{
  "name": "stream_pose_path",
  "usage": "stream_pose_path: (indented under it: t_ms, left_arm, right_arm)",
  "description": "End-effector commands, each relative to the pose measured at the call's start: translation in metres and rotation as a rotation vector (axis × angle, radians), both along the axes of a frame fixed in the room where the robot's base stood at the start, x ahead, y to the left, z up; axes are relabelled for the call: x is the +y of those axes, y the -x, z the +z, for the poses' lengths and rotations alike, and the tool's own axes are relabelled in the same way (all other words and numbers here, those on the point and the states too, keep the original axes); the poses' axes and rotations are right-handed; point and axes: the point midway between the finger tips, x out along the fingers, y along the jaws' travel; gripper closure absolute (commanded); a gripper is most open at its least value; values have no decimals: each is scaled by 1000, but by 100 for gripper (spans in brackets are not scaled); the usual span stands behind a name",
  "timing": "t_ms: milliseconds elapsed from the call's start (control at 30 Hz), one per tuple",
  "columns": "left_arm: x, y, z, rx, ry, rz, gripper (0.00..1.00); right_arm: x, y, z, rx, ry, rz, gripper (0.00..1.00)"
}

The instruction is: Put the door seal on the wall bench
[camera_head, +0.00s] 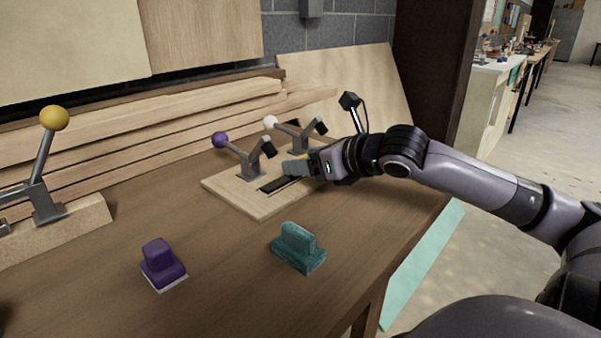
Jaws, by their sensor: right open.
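A wooden board (238,201) with toggle clamps lies on the brown bench top (220,260). A flat black strip (278,184), possibly the door seal, lies on this board; its right end is hidden by my right gripper. My right gripper (293,168) is open at the board, close above the strip between the purple-knobbed clamp (242,156) and the white-knobbed clamp (294,132). I cannot tell whether its fingers touch the strip. A long bench (495,68) stands at the back right; I cannot tell which bench is the wall bench. My left gripper is not in view.
A purple block (162,262) and a teal block (298,246) stand on the front of the bench top. A yellow-knobbed clamp (46,170) stands at the left. Stacked planks (130,150) line the back. Open floor (510,225) lies to the right.

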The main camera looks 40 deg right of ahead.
Motion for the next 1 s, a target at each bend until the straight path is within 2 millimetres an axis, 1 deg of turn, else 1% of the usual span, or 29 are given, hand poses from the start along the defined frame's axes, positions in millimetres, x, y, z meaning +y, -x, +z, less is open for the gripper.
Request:
stream_pose_path:
  t_ms: [300, 700, 767, 800, 867, 900, 1000]
  left_arm:
    - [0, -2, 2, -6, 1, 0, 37]
    - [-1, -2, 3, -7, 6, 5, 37]
    - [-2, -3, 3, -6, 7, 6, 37]
    - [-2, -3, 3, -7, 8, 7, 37]
    - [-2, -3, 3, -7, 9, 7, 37]
    - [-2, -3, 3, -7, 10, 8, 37]
    - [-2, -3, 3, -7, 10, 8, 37]
  right_arm:
    - [1, -15, -4, -3, -3, 1, 36]
    - [2, -18, -7, -1, 0, 1, 36]
    - [2, -18, -7, -1, 0, 1, 56]
    - [2, -18, -7, -1, 0, 1, 69]
    - [2, -18, -7, -1, -1, 2, 88]
    - [2, -18, -7, -1, -1, 2, 91]
    - [2, -18, -7, -1, -1, 2, 91]
